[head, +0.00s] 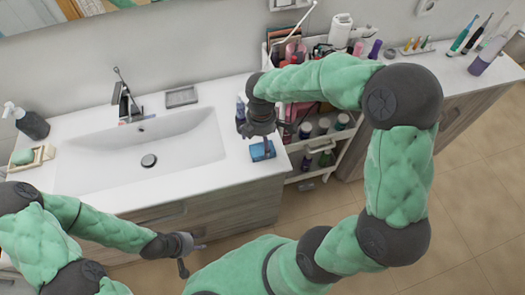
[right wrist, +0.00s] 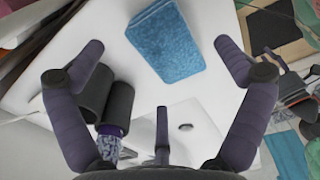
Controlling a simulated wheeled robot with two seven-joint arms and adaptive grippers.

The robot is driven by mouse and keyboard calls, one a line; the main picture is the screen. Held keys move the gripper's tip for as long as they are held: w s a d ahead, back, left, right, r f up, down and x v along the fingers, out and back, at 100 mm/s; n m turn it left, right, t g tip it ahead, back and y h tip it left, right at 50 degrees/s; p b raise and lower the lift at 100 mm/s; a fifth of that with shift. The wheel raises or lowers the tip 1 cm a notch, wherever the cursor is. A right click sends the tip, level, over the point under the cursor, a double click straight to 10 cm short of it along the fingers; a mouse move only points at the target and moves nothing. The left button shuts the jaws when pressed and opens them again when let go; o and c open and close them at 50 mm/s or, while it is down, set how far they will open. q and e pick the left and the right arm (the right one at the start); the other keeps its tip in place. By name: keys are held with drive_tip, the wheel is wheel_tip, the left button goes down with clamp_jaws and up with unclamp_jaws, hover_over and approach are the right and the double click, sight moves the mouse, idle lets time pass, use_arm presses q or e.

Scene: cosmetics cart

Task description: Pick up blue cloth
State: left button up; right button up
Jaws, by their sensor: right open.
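The blue cloth (head: 262,151) lies folded on the white countertop at the right front corner, right of the sink. It also shows in the right wrist view (right wrist: 166,42), whole and flat, between and beyond the fingertips. My right gripper (head: 268,140) is above the cloth, with its fingers pointing down. In the right wrist view its fingers (right wrist: 158,46) are spread wide with nothing between them. My left gripper (head: 191,258) is low in front of the sink cabinet, away from the cloth, with its fingers apart and empty.
Dark-capped bottles (right wrist: 105,100) stand close by one right finger. The sink basin (head: 150,155) is left of the cloth. A cart (head: 325,150) full of cosmetics stands right of the counter. A soap dispenser (head: 32,124) and soap dish (head: 30,158) are far left.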

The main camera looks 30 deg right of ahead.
sight(261, 146)
wheel_tip(261, 146, down, 4)
drive_tip(key=shift+f+b, duration=0.1)
drive_tip(key=shift+b, duration=0.5)
drive_tip(key=c, duration=1)
drive_tip(key=shift+c, duration=0.2)
